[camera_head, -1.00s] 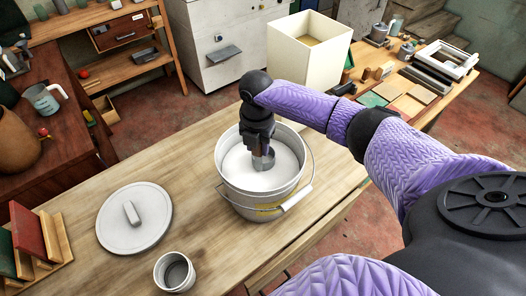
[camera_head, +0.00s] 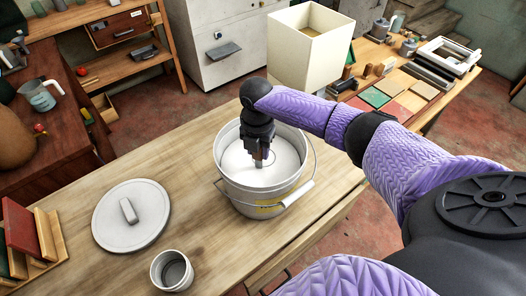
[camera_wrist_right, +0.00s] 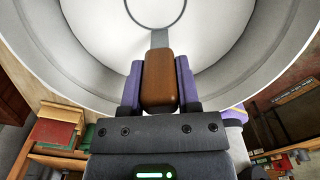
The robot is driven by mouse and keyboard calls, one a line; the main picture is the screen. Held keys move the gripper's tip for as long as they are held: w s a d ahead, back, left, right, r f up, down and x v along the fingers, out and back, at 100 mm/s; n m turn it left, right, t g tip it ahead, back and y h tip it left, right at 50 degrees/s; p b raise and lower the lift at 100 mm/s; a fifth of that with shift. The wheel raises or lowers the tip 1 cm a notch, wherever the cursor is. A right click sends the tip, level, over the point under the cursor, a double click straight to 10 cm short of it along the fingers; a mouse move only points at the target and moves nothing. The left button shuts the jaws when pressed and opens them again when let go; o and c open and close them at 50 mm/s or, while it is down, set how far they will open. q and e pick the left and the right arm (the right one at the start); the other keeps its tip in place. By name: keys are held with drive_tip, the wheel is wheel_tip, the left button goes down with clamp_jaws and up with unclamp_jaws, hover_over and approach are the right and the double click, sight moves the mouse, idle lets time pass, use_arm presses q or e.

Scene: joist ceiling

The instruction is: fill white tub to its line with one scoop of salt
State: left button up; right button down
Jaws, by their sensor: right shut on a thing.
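A large white bucket (camera_head: 238,192) with a wire handle stands on the wooden table and holds white salt (camera_head: 236,157). My right gripper (camera_head: 261,158) points down inside the bucket. In the right wrist view the gripper (camera_wrist_right: 159,82) is shut on the brown wooden handle of the scoop (camera_wrist_right: 159,80). A grey shank leads to the scoop's round rim, which lies at the salt and encloses white. The scoop's bowl below the rim is hidden. A small white tub (camera_head: 158,275) stands upright at the table's front, its inside grey. I cannot make out its line. My left gripper is not in view.
A round white lid (camera_head: 150,222) with a bar grip lies left of the bucket. A wooden rack with coloured plates (camera_head: 30,240) stands at the table's left end. The table between lid and bucket is clear.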

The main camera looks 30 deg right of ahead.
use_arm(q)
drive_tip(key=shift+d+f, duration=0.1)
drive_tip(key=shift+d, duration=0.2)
use_arm(e)
drive_tip(key=shift+f, duration=0.15)
drive_tip(key=shift+f, duration=0.1)
drive_tip(key=shift+f+b, duration=0.85)
drive_tip(key=shift+f, duration=0.35)
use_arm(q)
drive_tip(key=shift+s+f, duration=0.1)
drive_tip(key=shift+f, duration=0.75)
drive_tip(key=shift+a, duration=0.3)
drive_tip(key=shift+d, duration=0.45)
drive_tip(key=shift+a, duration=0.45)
